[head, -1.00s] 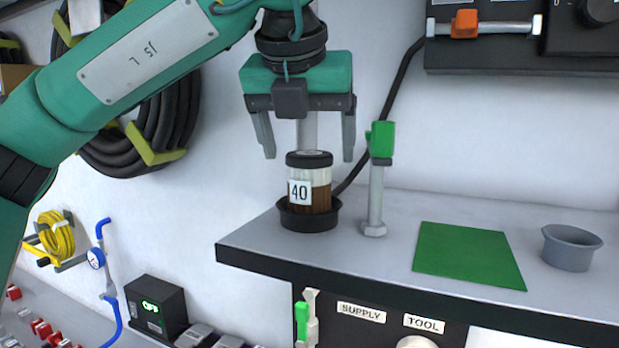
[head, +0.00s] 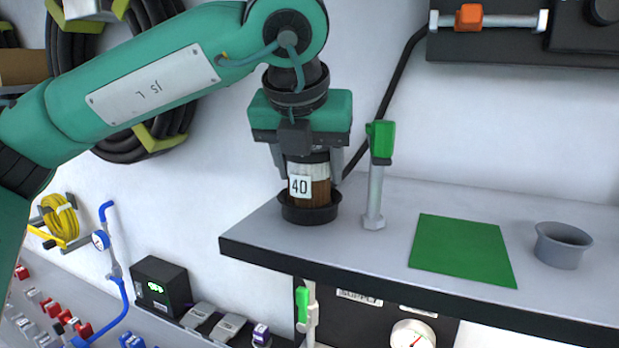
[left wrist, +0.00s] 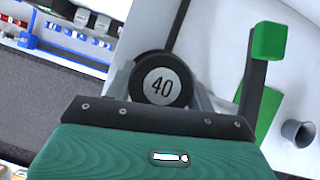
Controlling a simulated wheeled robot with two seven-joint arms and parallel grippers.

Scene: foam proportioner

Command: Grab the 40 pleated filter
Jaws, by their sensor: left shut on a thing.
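The 40 pleated filter (head: 309,185) is a brown and white cylinder with a white "40" label and a dark cap. It stands upright in a black round cup (head: 310,211) on the grey shelf. The filter still sits in the cup. My right gripper is not in view.
A post with a green top (head: 379,140) stands close to the right of the filter. A green mat (head: 463,250) and a grey cup (head: 563,245) are farther right on the shelf (head: 390,205). A black panel with an orange-knobbed bar (head: 469,17) hangs above.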

